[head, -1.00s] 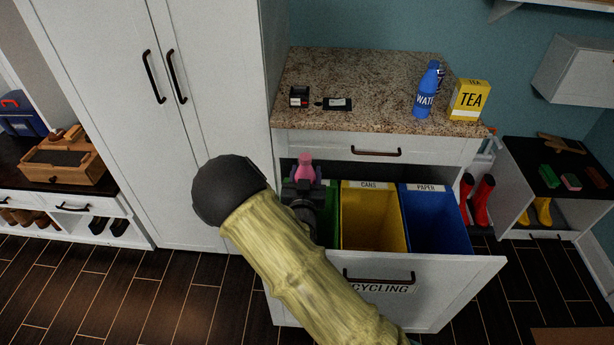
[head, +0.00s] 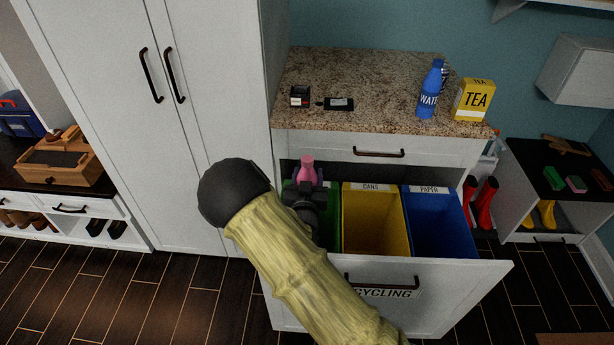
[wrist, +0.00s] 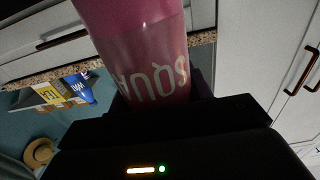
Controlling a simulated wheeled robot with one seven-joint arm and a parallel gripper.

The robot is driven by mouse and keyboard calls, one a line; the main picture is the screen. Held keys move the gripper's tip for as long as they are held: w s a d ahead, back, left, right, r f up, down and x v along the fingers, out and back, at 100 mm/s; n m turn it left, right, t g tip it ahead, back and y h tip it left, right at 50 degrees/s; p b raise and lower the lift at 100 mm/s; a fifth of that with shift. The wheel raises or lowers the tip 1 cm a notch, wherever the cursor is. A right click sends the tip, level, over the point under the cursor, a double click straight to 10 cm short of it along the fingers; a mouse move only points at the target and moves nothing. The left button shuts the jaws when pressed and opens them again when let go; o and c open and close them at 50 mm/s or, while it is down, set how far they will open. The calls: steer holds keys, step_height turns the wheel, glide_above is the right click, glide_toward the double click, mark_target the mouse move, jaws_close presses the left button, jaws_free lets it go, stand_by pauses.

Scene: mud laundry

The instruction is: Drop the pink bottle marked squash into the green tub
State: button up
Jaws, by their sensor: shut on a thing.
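The pink bottle (head: 307,168) is in my gripper (head: 306,184), at the green tub (head: 328,226) in the open drawer. In the wrist view the bottle (wrist: 150,60) fills the upper middle, with part of the white squash lettering showing. My gripper (wrist: 165,105) is shut on it. In the head view the bottle's top pokes up above the gripper, over the rear part of the green tub. My arm hides much of the tub and the bottle's lower part, so I cannot tell how deep the bottle is.
The yellow cans tub (head: 373,225) and blue paper tub (head: 440,225) stand to the right in the drawer (head: 450,290). The granite counter (head: 370,80) above holds a blue water bottle (head: 430,92), a yellow tea box (head: 473,99) and small dark items. A tall white cabinet (head: 205,100) stands left.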

steer(key=s+d+f, duration=0.1)
steer(key=d, duration=0.7)
steer(key=s+d, duration=0.1)
steer(key=d, duration=0.8)
steer(key=shift+s+d+f+y, duration=0.2)
steer(key=shift+s+f+y, duration=0.1)
steer(key=shift+f, duration=0.05)
